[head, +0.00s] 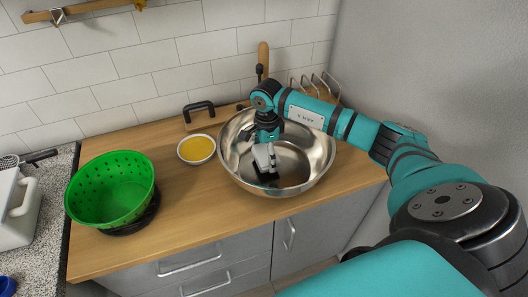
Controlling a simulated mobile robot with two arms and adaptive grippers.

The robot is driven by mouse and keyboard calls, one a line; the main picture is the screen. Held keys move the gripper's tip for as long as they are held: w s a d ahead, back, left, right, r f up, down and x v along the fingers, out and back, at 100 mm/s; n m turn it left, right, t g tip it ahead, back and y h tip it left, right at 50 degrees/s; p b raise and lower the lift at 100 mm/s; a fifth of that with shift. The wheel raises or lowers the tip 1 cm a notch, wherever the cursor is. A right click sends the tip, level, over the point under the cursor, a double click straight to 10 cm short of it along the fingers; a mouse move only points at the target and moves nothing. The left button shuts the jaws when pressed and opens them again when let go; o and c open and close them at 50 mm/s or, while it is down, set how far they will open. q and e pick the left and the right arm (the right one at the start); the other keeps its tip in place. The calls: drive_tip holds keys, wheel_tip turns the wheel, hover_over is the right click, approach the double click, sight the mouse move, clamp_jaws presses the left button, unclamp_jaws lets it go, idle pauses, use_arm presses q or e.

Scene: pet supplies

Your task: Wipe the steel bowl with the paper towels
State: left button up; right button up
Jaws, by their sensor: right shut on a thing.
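The steel bowl (312,175) is wide and shiny and stands on the wooden counter, right of the middle in the head view. My right gripper (265,172) reaches down inside the bowl, with its fingertips low near the inner wall or bottom. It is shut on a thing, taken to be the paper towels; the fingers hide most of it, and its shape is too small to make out. Whether it touches the steel cannot be told. My left gripper is not in view.
A green colander (110,190) stands at the left of the wooden counter (200,215). A small bowl of yellow food (197,149) is just left of the steel bowl. A wire rack (318,84) stands behind the bowl. The counter's front middle is clear.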

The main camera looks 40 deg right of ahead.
drive_tip(key=shift+s+d+r, duration=0.15)
drive_tip(key=shift+d+r, duration=0.1)
drive_tip(key=shift+r, duration=0.2)
drive_tip(key=shift+d+r+p, duration=0.1)
drive_tip(key=shift+r+p, duration=0.5)
drive_tip(key=shift+r, duration=0.55)
drive_tip(key=shift+a+r+p, duration=0.2)
drive_tip(key=shift+r+p, duration=0.35)
drive_tip(key=shift+r, duration=0.65)
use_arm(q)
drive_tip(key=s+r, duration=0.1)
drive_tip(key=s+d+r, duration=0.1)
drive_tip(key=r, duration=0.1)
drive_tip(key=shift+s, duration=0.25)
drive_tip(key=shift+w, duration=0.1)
